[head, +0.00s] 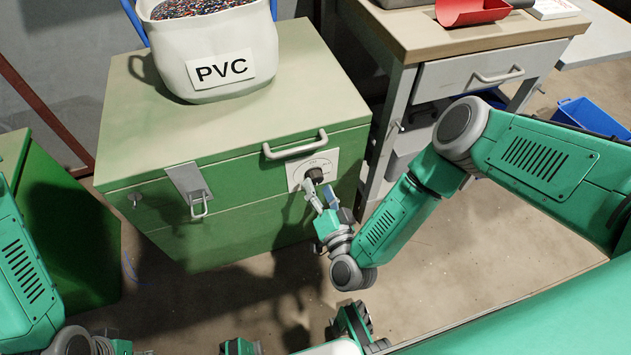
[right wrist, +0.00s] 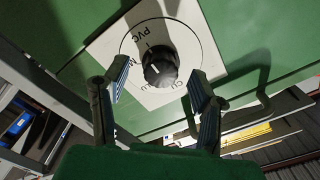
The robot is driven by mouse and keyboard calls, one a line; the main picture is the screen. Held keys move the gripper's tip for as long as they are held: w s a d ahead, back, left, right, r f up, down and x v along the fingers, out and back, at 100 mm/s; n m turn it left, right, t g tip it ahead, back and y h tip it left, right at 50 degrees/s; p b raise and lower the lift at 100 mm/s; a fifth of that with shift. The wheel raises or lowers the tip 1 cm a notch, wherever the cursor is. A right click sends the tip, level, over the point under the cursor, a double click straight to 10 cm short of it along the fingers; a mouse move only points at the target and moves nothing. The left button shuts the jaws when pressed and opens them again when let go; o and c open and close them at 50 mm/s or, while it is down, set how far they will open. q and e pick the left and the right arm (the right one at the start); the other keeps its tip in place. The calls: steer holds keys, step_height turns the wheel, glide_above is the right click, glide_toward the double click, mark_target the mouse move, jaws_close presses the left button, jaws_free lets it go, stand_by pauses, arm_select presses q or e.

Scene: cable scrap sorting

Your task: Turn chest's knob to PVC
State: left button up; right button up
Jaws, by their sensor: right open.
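The green chest (head: 240,208) stands on the floor with its lid closed. Its dark round knob (head: 315,174) sits on a white dial plate (head: 297,171) at the front right. In the right wrist view the knob (right wrist: 160,66) is near the middle, and the PVC label (right wrist: 147,32) is printed above it on the plate. Other labels are partly hidden, and I cannot tell where the knob points. My right gripper (head: 320,191) is at the dial; in its wrist view the open fingers (right wrist: 162,90) stand on either side of the knob, apart from it.
A white sack marked PVC (head: 218,60), full of coloured granules, stands on the chest lid. A bar handle (head: 295,146) and a latch (head: 190,188) are on the chest front. A wooden-topped workbench (head: 470,38) stands close on the right, and a blue bin (head: 590,117) lies beyond.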

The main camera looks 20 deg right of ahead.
steer(key=s, duration=0.9)
steer(key=shift+s+d, duration=0.2)
steer(key=shift+s, duration=0.1)
